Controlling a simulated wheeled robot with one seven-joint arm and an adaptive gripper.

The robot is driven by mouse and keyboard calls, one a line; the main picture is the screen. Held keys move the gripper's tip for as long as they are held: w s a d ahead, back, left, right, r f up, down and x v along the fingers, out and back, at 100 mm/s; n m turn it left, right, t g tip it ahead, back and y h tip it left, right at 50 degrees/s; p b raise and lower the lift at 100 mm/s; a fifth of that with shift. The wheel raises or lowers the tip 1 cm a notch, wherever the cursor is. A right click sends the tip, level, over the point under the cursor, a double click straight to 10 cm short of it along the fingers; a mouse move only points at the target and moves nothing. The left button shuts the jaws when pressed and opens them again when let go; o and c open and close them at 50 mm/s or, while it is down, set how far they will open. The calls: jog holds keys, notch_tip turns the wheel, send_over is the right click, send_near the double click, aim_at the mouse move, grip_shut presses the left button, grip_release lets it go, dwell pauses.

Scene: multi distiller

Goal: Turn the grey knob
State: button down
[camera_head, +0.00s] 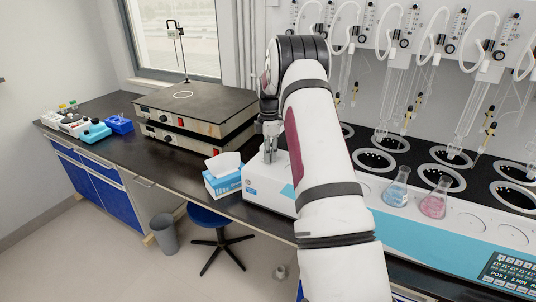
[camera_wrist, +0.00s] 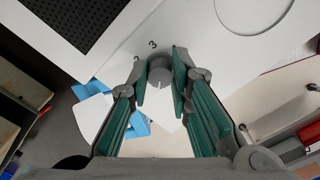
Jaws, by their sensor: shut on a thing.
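The grey knob (camera_wrist: 159,73) shows in the wrist view as a round cap with a light pointer line, on a white panel with printed numbers; a "3" is readable beside it. My gripper (camera_wrist: 160,66) has its two green-padded fingers on either side of the knob, closed on it. In the head view my gripper (camera_head: 269,150) points down at the white instrument (camera_head: 263,187) at the near left end of the distiller. The knob is hidden there behind my gripper and arm.
A blue tissue box (camera_head: 222,184) stands just left of the instrument. Two stacked hot plates (camera_head: 200,112) stand further left on the black bench. Flasks with blue liquid (camera_head: 396,190) and pink liquid (camera_head: 434,202) stand right of my arm. Glass tubes hang behind.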

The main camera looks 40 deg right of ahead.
jog(key=m+b, duration=0.2)
jog(key=m, duration=0.1)
jog(key=m+b, duration=0.2)
jog(key=m, duration=0.2)
jog(key=shift+m, duration=0.4)
jog(key=m+b, duration=0.1)
jog(key=m, duration=0.2)
jog(key=shift+m+b, duration=0.3)
jog(key=shift+b, duration=0.1)
jog(key=m+b, duration=0.1)
jog(key=m, duration=0.3)
jog(key=shift+m+b, duration=0.3)
jog(key=shift+b, duration=0.05)
jog(key=m+b, duration=0.1)
jog(key=m, duration=0.2)
jog(key=shift+m, duration=0.3)
jog(key=m+b, duration=0.1)
jog(key=m, duration=0.3)
jog(key=shift+a+m, duration=0.1)
jog(key=shift+m, duration=0.2)
jog(key=m, duration=0.3)
jog(key=shift+b, duration=0.4)
jog(key=shift+m, duration=2)
jog(key=shift+b, duration=0.3)
